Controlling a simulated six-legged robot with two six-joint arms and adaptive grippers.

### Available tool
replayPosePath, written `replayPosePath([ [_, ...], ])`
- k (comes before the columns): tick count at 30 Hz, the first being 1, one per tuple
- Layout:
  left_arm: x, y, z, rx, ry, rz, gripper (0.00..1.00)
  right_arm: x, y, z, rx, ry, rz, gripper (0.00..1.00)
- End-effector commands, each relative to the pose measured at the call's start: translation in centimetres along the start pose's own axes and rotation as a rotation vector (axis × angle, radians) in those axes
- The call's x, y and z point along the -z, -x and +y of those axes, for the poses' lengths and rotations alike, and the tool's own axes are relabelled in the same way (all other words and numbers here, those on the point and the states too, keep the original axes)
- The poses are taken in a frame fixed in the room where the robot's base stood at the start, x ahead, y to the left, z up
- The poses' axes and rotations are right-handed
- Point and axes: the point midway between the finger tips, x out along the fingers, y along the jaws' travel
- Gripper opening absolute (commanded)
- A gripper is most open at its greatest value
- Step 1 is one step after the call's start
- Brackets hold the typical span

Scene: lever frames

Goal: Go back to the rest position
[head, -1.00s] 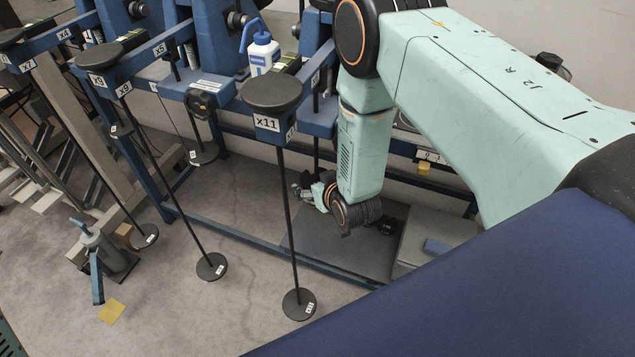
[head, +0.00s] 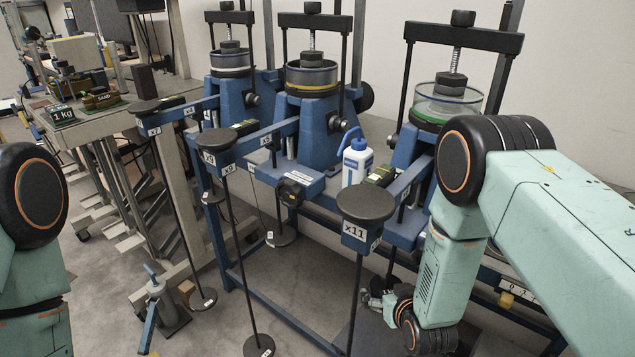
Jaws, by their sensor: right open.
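My right arm comes in from the right in the head view, bent down at its elbow. Its forearm hangs low beside the blue lever frames. My right gripper (head: 374,301) is small and partly hidden at the lower end of that forearm, behind the rod under the x11 lever pad (head: 366,204). It is open, and I see nothing held in it. Part of my left arm shows at the left edge, with its lower end cut off by the picture. My left gripper is out of view.
Several blue lever frames (head: 322,140) with round cells stand across the middle. A white wash bottle (head: 356,162) stands among them. A grey table (head: 100,122) with a 1 kg block is at the far left. A grey-blue floor pump-like tool (head: 160,305) stands on the floor.

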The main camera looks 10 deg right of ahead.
Motion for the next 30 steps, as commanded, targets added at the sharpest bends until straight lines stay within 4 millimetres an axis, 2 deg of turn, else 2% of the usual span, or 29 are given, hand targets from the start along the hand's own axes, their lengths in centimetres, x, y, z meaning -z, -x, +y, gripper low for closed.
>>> replayPosePath([
  [1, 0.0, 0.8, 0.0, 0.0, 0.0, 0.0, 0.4, 0.3, 0.8, 0.0, 0.0, 0.0, -0.002, 0.91],
  [12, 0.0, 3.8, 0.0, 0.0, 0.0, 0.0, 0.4, 0.8, 4.7, 0.0, 0.001, 0.0, -0.001, 0.91],
  [24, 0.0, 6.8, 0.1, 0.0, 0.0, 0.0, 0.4, 1.9, 7.8, 0.0, 0.001, 0.0, -0.001, 0.91],
  [30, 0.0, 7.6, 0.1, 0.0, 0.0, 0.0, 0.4, 2.2, 8.7, 0.0, 0.001, 0.0, -0.001, 0.91],
])
